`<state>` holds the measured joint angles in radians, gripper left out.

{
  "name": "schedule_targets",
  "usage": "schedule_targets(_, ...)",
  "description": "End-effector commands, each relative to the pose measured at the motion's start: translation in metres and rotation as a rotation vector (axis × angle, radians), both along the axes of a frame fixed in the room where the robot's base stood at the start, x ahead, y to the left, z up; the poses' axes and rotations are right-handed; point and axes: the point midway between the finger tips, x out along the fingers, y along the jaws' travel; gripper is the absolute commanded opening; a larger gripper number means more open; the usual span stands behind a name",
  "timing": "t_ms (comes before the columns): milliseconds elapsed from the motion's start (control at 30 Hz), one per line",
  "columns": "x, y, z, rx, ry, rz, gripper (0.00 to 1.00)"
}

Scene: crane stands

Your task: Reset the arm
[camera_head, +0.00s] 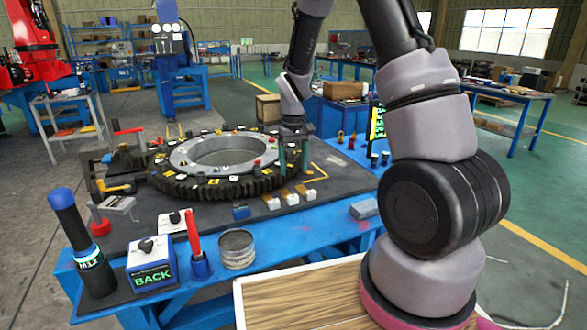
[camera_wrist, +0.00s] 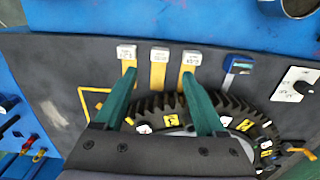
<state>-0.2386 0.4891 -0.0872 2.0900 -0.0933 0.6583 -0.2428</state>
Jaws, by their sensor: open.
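My arm (camera_head: 445,120) reaches from the right foreground over the blue bench. My gripper (camera_head: 294,172) points down at the right edge of the black toothed ring (camera_head: 170,183). In the wrist view my gripper (camera_wrist: 160,80) has its two green fingers apart with nothing held between them. The fingers overlap the ring (camera_wrist: 240,110) in that view. Three yellow levers with white labelled ends (camera_wrist: 158,56) lie just beyond the fingertips; they also show in the head view (camera_head: 290,198). Whether the fingers touch anything is not clear.
The bench's front holds a dark bottle (camera_head: 80,240), a BACK box (camera_head: 150,265), a red-handled tool (camera_head: 194,235), a tin can (camera_head: 237,248) and a small blue block (camera_head: 240,211). A grey block (camera_head: 364,209) lies at right. A wooden-topped surface (camera_head: 300,298) is in front.

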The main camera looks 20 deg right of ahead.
Motion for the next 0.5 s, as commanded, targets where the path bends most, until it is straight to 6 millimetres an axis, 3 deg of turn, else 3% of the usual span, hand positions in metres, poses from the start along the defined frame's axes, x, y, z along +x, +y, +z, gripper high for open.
schedule_targets(133, 0.0, 0.0, 0.004, 0.003, -0.006, -0.005, 0.72)
schedule_targets(233, -0.002, -0.002, 0.025, 0.016, -0.031, -0.029, 0.72)
schedule_targets(367, -0.013, -0.008, 0.075, 0.052, -0.093, -0.092, 0.72)
schedule_targets(500, -0.036, -0.017, 0.135, 0.1, -0.172, -0.173, 0.72)
